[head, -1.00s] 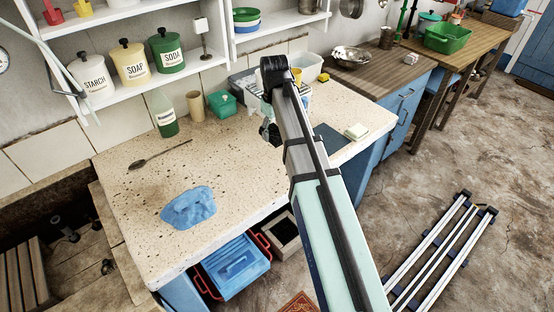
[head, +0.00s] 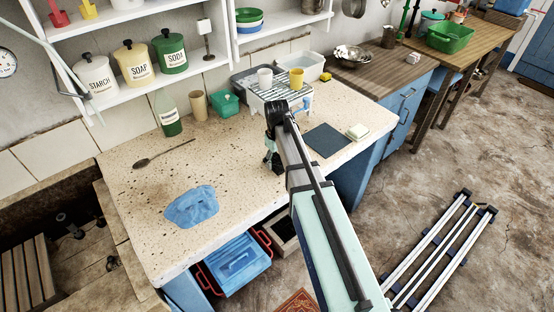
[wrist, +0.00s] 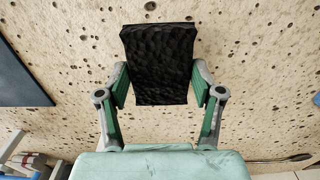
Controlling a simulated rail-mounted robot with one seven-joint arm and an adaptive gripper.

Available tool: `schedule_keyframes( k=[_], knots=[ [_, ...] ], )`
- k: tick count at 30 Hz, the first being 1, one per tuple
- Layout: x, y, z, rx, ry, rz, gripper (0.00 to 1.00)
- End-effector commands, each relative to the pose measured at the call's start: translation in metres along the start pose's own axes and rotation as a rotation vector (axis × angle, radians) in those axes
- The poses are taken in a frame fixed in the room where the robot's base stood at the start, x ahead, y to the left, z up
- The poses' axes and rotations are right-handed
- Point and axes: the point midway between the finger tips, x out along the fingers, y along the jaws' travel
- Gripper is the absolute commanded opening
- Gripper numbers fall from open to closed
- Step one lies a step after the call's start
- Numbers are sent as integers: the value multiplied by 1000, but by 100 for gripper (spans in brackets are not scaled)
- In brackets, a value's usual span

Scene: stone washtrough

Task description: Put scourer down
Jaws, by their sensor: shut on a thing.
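The scourer (wrist: 158,62) is a black, rough-textured block in the wrist view. My gripper (wrist: 160,88) is shut on it, with green-padded fingers on its left and right sides. In the head view my gripper (head: 271,160) is over the speckled stone worktop (head: 228,160), left of a dark flat mat. The scourer is small and dark there, hard to tell from the fingers. Worktop fills the wrist view behind the scourer; I cannot tell whether the scourer touches it.
A dark mat (head: 327,140) and a pale sponge-like block (head: 357,131) lie to the right. A rack (head: 278,98) with cups stands behind. A blue cloth (head: 192,206) and a spoon (head: 163,154) lie left. Bare worktop surrounds my gripper on the left.

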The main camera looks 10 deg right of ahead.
Motion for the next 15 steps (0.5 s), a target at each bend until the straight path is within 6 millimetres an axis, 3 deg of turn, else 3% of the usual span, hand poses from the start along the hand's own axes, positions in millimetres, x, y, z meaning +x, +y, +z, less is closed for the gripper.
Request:
schedule_keyframes(
  k=[12, 13, 15],
  knots=[
    [7, 0, 0, 0, 0, 0, 34],
    [7, 0, 0, 0, 0, 0, 70],
    [6, 0, 0, 0, 0, 0, 91]
  ],
)
